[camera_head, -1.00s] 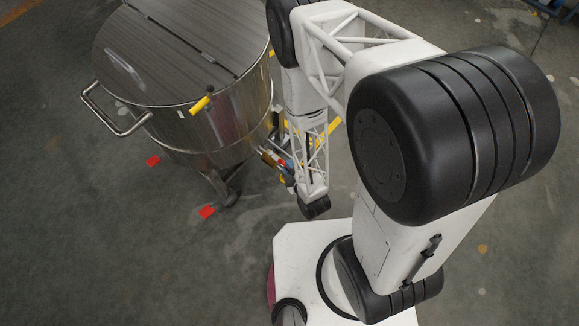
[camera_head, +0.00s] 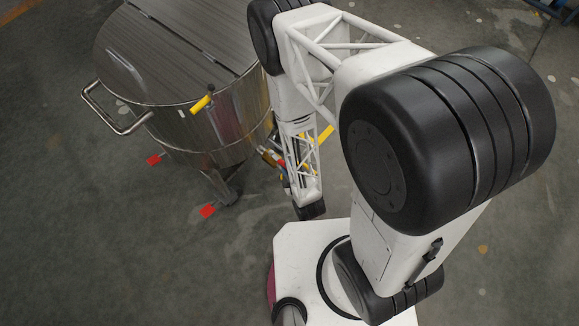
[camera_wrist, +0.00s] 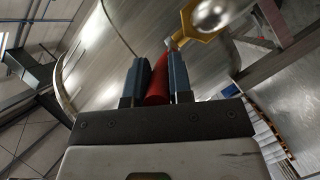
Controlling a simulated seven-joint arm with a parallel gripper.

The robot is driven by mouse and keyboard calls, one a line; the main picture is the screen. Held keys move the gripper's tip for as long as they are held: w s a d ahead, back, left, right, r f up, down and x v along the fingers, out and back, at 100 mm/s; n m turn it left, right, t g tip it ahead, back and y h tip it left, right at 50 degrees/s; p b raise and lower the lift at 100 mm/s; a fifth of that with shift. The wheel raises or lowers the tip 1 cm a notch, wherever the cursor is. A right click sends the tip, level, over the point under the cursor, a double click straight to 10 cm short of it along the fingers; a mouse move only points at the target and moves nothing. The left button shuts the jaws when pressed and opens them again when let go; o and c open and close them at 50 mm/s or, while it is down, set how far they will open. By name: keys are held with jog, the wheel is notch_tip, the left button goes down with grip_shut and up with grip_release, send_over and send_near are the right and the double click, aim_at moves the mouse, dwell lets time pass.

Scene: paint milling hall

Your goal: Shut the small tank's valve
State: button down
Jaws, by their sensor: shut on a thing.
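The small tank (camera_head: 205,130) is a shiny steel drum on legs at the upper left of the head view. Its brass-coloured valve (camera_head: 269,158) sits low on its right side, partly behind my arm. In the wrist view, the brass valve body (camera_wrist: 205,22) is at the top, against the curved steel. A red valve handle (camera_wrist: 158,82) runs from it down between my two fingers. My gripper (camera_wrist: 161,78) is shut on this handle, with a finger on each side. In the head view my arm mostly hides the fingers. The handle's angle to the pipe is hard to tell.
A bent steel handle (camera_head: 112,118) sticks out from the tank's left side, and a yellow-gripped lever (camera_head: 202,103) from its rim. Red floor marks (camera_head: 207,210) lie near its legs.

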jog(key=shift+s+a+m+t+h, duration=0.15)
jog(key=shift+s+a+m+h, duration=0.15)
jog(key=shift+a+m+h, duration=0.5)
jog(key=shift+s+a+m+t+h, duration=0.25)
jog(key=shift+m+h, duration=0.3)
jog(key=shift+h, duration=0.5)
jog(key=shift+s+a+m+t+h, duration=0.1)
jog(key=shift+s+a+m+h, duration=0.25)
jog(key=shift+a+m+h, duration=0.45)
jog(key=m+g+h, duration=0.9)
jog(key=m+h, duration=0.4)
jog(key=h, duration=0.1)
send_near(280, 162)
jog(key=shift+w+a+f+n, duration=0.15)
jog(key=shift+w+a+f, duration=0.25)
jog(key=shift+w+f, duration=0.15)
jog(key=shift+w+a+f+n, duration=0.1)
jog(key=shift+w+a+f, duration=0.3)
jog(key=shift+f, duration=0.2)
jog(key=shift+w, duration=0.1)
jog(key=c, duration=1.3)
grip_release()
